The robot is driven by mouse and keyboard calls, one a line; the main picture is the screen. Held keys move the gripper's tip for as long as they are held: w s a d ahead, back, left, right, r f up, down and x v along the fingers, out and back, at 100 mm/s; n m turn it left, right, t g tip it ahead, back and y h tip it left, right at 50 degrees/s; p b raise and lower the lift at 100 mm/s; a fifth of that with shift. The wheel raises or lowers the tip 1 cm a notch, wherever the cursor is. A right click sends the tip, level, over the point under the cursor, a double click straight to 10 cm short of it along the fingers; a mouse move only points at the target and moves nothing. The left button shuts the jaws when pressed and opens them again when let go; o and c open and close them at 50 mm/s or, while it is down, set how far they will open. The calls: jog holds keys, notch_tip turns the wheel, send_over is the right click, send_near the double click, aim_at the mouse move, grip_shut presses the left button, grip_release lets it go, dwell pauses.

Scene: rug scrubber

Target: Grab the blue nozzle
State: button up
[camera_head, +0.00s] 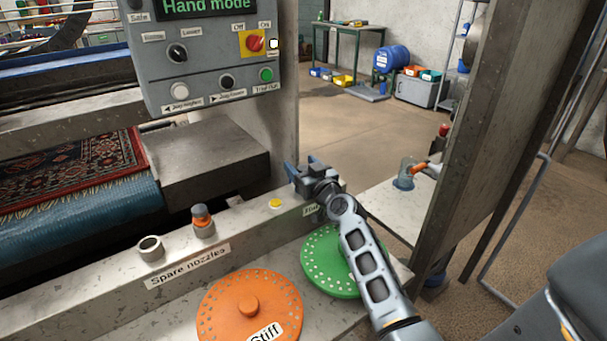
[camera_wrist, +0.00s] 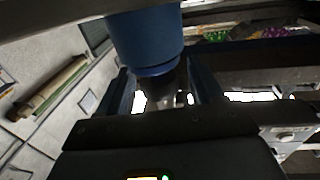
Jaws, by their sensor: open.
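In the wrist view a large blue cylinder (camera_wrist: 147,38), which looks like the blue nozzle, comes down from the top edge. Its narrower dark end reaches between the two fingers of my gripper (camera_wrist: 162,88). I cannot tell whether the fingers touch it. In the head view my gripper (camera_head: 303,166) is open above the right end of the spare nozzles ledge (camera_head: 105,287), pointing away to the upper left. No separate blue nozzle can be made out at the jaws there. An orange-topped nozzle (camera_head: 203,221) stands on the ledge, left of my gripper.
A grey ring (camera_head: 150,248) and a yellow cap (camera_head: 275,203) sit on the ledge. An orange disc (camera_head: 222,309) and a green disc (camera_head: 322,265) lie in front. A control panel (camera_head: 212,62) stands behind. A blue-collared fitting with an orange lever (camera_head: 403,181) is to the right.

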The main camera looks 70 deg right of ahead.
jog(key=shift+w+d, duration=0.2)
jog(key=shift+w, duration=0.1)
jog(key=shift+c, duration=0.2)
